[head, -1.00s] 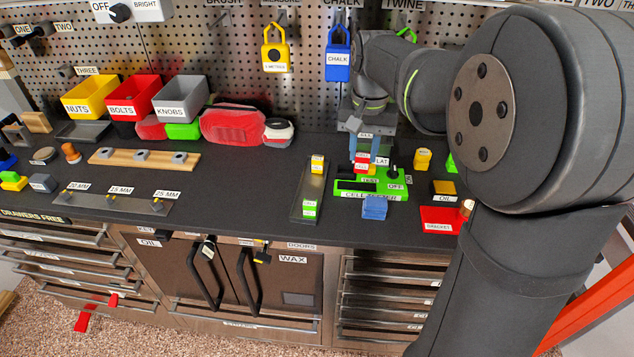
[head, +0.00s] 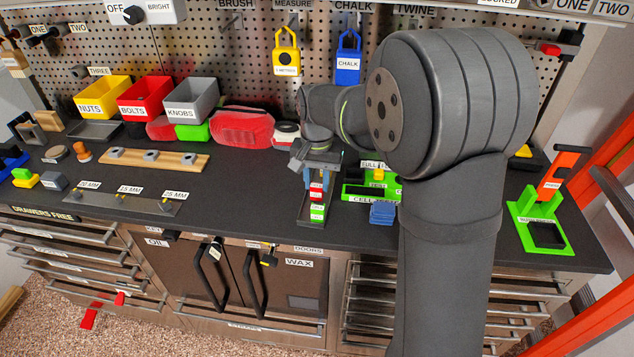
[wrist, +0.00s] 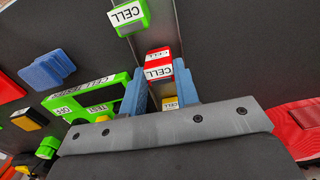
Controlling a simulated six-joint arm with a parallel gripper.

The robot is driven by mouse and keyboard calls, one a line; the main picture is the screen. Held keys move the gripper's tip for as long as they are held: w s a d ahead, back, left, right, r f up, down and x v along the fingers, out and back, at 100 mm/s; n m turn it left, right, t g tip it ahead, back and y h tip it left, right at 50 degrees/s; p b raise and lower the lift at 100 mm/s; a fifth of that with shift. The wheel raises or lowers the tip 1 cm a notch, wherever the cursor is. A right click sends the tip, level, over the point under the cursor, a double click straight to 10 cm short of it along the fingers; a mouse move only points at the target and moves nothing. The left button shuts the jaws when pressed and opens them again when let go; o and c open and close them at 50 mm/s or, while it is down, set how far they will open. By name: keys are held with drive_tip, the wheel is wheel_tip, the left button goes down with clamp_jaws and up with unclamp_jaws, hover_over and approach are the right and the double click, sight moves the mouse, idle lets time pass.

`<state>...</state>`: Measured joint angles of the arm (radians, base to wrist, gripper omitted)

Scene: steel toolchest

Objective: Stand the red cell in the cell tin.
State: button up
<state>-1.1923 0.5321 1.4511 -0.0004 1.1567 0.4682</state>
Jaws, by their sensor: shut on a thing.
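My gripper (head: 317,182) is shut on the red cell (head: 316,196), which sits between its blue fingers; the cell also shows in the wrist view (wrist: 158,65). It is over the middle of the long narrow cell tin (head: 304,208). A green cell (head: 317,213) stands at the tin's front end. A yellow cell (wrist: 170,103) shows between the fingers in the wrist view, beyond the red one; the gripper hides it in the head view. I cannot tell whether the red cell touches the tin's floor.
The green cell tester (head: 359,193) stands to the right of the tin, with a blue block (head: 382,213) in front. A red case (head: 242,127) lies behind to the left. A wooden rack (head: 152,158) is further left.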

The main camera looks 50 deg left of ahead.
sight(317, 184)
drive_tip(key=shift+f, duration=0.45)
drive_tip(key=shift+f, duration=0.15)
drive_tip(key=o, duration=1)
wheel_tip(317, 184, up, 12)
drive_tip(key=shift+r, duration=0.2)
